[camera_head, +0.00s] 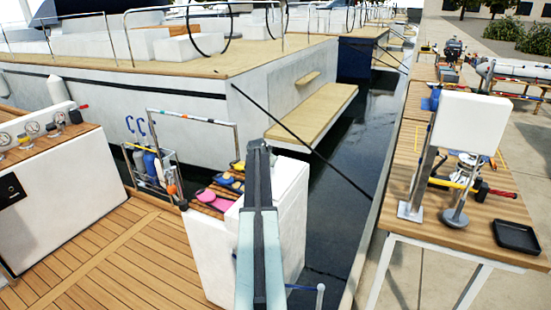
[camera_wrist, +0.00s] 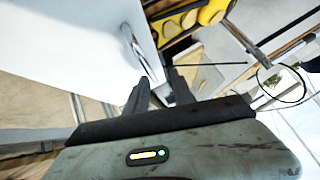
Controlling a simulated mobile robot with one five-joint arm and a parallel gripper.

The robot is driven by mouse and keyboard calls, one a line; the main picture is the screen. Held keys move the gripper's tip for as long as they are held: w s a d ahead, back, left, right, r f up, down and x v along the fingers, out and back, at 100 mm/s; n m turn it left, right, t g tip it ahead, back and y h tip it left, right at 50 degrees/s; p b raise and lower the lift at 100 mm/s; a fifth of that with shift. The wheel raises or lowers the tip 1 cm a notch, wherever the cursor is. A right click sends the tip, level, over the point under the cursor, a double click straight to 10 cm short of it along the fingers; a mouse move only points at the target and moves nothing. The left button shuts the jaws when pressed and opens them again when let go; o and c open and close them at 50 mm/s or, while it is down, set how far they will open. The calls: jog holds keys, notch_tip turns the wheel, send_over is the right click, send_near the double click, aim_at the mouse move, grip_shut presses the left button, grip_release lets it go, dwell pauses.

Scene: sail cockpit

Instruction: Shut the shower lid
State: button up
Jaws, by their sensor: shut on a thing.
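My gripper (camera_wrist: 158,88) shows in the wrist view with its two dark fingers close to a white moulded wall (camera_wrist: 60,50). A thin shiny chrome piece, which looks like the shower lid (camera_wrist: 138,48), stands at the wall's edge, and its lower end lies between the fingertips. The fingers are shut on it. How far the lid stands open cannot be told. In the head view my arm reaches to the white block (camera_head: 291,190) at the boat's stern. My fingertips and the lid are hidden there behind the arm.
A rack with bottles (camera_head: 152,165) and a tray of pink, blue and yellow items (camera_head: 215,198) stand left of the block. Dark water (camera_head: 345,165) lies beyond it. A wooden table (camera_head: 480,215) with tools stands right. The teak deck (camera_head: 110,265) is clear.

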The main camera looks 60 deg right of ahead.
jog(key=d+r+p+v, duration=0.1)
jog(key=p+v, duration=0.6)
jog(key=v, duration=0.2)
jog(key=shift+w+r, duration=0.25)
jog(key=shift+r, duration=0.1)
jog(key=shift+a, duration=0.1)
jog(key=shift+a, duration=0.1)
jog(key=w+a+f+n+y+p, duration=0.1)
jog(key=w+a+n+y, duration=0.15)
jog(key=w+a, duration=0.7)
jog(key=w+a+f+n+t+y, duration=0.1)
jog(key=w+a+n, duration=0.35)
jog(key=a, duration=1.05)
jog(key=w+a+f+n+y+p, duration=0.1)
jog(key=w+a+f+n+y, duration=0.1)
jog(key=w+a, duration=0.8)
jog(key=s+a+n+g+y, duration=0.1)
jog(key=s+a+n, duration=0.1)
jog(key=a, duration=1.2)
jog(key=s+a+f+n+g+y, duration=0.1)
jog(key=s+a+n, duration=0.2)
jog(key=a, duration=1.2)
jog(key=s+a+n+g+y, duration=0.1)
jog(key=s+a+n, duration=0.2)
jog(key=a, duration=1.1)
jog(key=n+p, duration=0.1)
jog(key=n, duration=0.2)
jog(key=shift+a+f+g+y, duration=0.15)
jog(key=shift+a+g+y, duration=0.1)
jog(key=shift+g+y, duration=0.1)
